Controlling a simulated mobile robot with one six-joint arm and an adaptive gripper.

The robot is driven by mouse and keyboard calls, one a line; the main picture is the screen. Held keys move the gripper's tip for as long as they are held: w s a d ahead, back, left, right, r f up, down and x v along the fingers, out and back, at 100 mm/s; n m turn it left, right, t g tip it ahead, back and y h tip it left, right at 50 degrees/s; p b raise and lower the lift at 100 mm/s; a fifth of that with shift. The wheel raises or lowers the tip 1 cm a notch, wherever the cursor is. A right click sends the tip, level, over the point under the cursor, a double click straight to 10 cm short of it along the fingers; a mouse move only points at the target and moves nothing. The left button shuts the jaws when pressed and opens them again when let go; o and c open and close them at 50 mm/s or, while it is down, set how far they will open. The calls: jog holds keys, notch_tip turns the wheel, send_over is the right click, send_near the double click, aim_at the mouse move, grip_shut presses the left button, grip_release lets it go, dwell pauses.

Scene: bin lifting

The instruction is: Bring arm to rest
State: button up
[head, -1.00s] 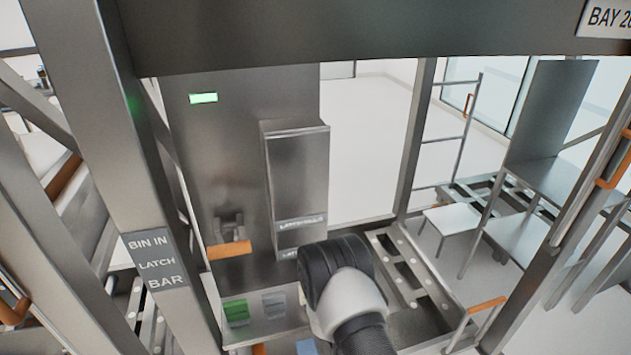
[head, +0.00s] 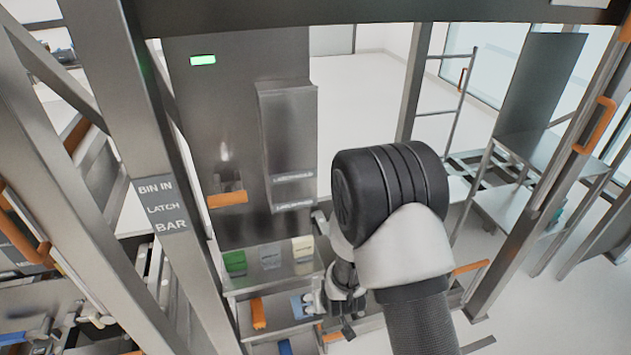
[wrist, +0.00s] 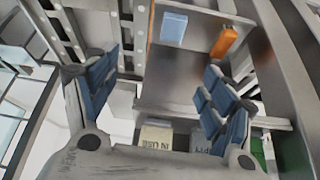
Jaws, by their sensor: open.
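My arm shows in the head view as a black and white elbow right of centre, with the forearm running down to the bottom edge. My gripper (head: 332,305) hangs beyond and left of the elbow, close to the rack's lower shelves and partly hidden by my arm. In the wrist view my gripper (wrist: 160,68) shows its two blue-padded fingers spread wide apart with nothing held between them. I cannot tell how far its fingers are from the shelf.
A shelf holds a green block (head: 235,262), a grey block (head: 270,256) and a cream block (head: 302,248). Below it are an orange item (head: 258,313) and a light blue item (head: 301,305). An orange latch handle (head: 227,199) and a lit green lamp (head: 203,60) are on the panel. Steel posts flank the bay.

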jog(key=s+d+r, duration=0.2)
jog(key=r, duration=0.6)
jog(key=s+d+r+m, duration=0.1)
jog(key=s+d+r, duration=0.2)
jog(key=r, duration=0.5)
jog(key=s+d+r, duration=0.2)
jog(key=r, duration=0.6)
jog(key=s+d+r, duration=0.2)
jog(key=s+r, duration=0.3)
jog(key=s, duration=0.4)
jog(key=s+d+r+m+h, duration=0.1)
jog(key=s+d+r, duration=0.1)
jog(key=s+r, duration=0.3)
jog(key=s, duration=0.4)
jog(key=shift+s+d+g, duration=0.25)
jog(key=shift+s+g, duration=0.05)
jog(key=shift+g, duration=0.1)
jog(key=shift+c, duration=0.2)
